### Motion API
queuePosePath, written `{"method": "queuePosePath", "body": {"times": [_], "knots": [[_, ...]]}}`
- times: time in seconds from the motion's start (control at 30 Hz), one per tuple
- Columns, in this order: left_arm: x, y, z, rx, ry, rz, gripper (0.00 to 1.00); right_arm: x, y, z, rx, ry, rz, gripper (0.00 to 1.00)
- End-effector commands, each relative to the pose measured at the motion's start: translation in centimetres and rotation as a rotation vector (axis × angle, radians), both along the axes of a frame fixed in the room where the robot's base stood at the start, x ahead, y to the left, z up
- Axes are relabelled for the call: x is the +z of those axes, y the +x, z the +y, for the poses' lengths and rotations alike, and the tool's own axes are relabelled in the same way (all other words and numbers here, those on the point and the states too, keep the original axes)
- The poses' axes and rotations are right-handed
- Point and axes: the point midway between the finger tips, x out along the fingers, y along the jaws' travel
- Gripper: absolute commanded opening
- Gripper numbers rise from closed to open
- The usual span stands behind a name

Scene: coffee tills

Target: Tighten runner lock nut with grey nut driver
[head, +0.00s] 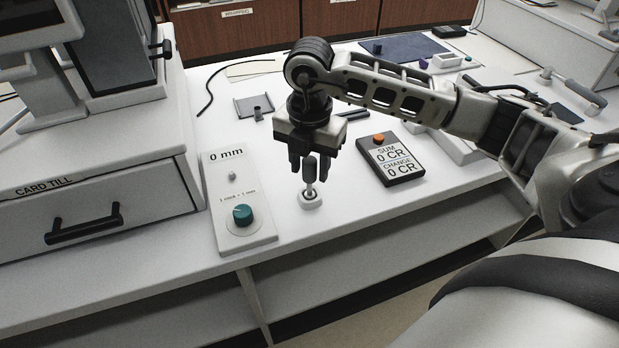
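The grey nut driver (311,172) stands upright with its dark handle up and its thin shank down in a small round white holder (310,200) on the counter. My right gripper (309,174) points straight down over it. Its fingers are apart, one to each side of the handle, with no clear grip on it. Whether a finger touches the handle is hard to tell. I cannot pick out the runner lock nut for sure. A small grey stud (232,176) sits on the white "0 mm" panel (262,232), above a teal knob (242,214). My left gripper is out of view.
The card till (85,205) with its black drawer handle (96,223) stands at the left. A grey bracket (254,106) and a black cable lie behind. The counter's front edge is close to the panel.

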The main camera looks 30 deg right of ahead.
Motion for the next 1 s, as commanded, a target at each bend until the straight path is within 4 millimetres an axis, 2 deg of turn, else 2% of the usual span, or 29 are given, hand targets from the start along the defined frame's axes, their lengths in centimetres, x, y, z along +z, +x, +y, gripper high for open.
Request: {"method": "queuePosePath", "body": {"times": [0.03,0.13,0.17,0.37,0.73,1.0], "knots": [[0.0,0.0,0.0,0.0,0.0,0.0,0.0,0.0,0.0,0.0,0.0,0.0,0.0,0.32],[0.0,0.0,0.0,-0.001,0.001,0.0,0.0,0.0,0.0,0.0,0.0,0.001,0.001,0.04],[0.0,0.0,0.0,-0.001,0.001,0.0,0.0,0.0,0.0,0.0,0.0,0.001,0.001,0.01],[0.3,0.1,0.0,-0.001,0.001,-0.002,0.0,0.5,0.0,0.0,0.0,0.001,-0.001,0.01],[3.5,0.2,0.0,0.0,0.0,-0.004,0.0,4.6,0.0,0.0,0.0,0.001,-0.002,0.01],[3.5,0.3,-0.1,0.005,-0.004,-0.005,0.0,4.8,0.0,0.0,0.0,0.001,-0.001,0.01]]}}
